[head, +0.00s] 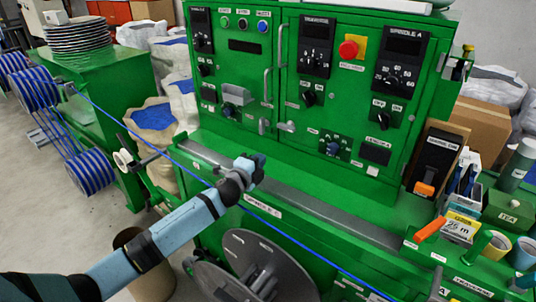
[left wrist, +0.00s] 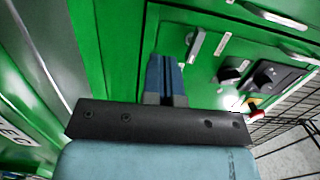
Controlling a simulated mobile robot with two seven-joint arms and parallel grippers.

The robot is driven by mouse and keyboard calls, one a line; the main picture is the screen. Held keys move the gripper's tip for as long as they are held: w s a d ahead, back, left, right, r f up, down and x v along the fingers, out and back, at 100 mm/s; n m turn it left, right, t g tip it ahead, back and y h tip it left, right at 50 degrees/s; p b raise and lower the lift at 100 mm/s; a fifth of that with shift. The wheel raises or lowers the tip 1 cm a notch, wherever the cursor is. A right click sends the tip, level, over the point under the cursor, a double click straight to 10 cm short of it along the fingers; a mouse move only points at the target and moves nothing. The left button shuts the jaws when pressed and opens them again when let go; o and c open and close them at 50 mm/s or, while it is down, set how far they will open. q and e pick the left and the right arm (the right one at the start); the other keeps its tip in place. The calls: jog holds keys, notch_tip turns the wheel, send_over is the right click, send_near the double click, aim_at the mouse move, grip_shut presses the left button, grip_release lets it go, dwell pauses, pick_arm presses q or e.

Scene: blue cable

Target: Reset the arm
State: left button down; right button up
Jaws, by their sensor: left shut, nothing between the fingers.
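My left arm reaches in from the lower left in the head view. Its gripper (head: 259,162) is in front of the green machine's control cabinet (head: 330,165), below the panel doors and above the grey ledge. In the left wrist view the two dark blue fingers (left wrist: 166,70) are together and hold nothing, with the green panel behind them. I cannot tell from the frames how close the fingertips are to the panel. My right gripper shows in neither view.
The blue cable (head: 283,230) runs diagonally past my left forearm from the cable spools (head: 90,172) at left. A red emergency button (head: 349,49) and knobs are on the panel. An orange-handled tool (head: 432,230), a yellow label and cups crowd the right side. A large grey reel (head: 262,262) is below.

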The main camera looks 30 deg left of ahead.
pick_arm(q)
jog(key=shift+s+r, duration=0.15)
jog(key=shift+s, duration=0.4)
jog(key=s+d+f+n+g+h+p, duration=0.1)
jog(key=s+d+f+n+g+p, duration=0.1)
jog(key=s+d+f+n, duration=0.45)
jog(key=s+d+f+n+g+h+p, duration=0.15)
jog(key=s+d+f, duration=0.25)
jog(key=s+f, duration=0.55)
jog(key=s+d+f+n+g, duration=0.1)
jog(key=s+d+n, duration=0.2)
jog(key=s, duration=0.7)
jog(key=s+d+n+g+p, duration=0.1)
jog(key=s+d+n+g, duration=0.1)
jog(key=s, duration=0.8)
jog(key=shift+s+d+f+n, duration=0.4)
jog(key=shift+d+n, duration=0.25)
jog(key=shift+n, duration=0.55)
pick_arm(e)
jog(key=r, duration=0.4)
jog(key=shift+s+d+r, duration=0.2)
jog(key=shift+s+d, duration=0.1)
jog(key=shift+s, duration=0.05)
pick_arm(q)
jog(key=shift+g, duration=0.25)
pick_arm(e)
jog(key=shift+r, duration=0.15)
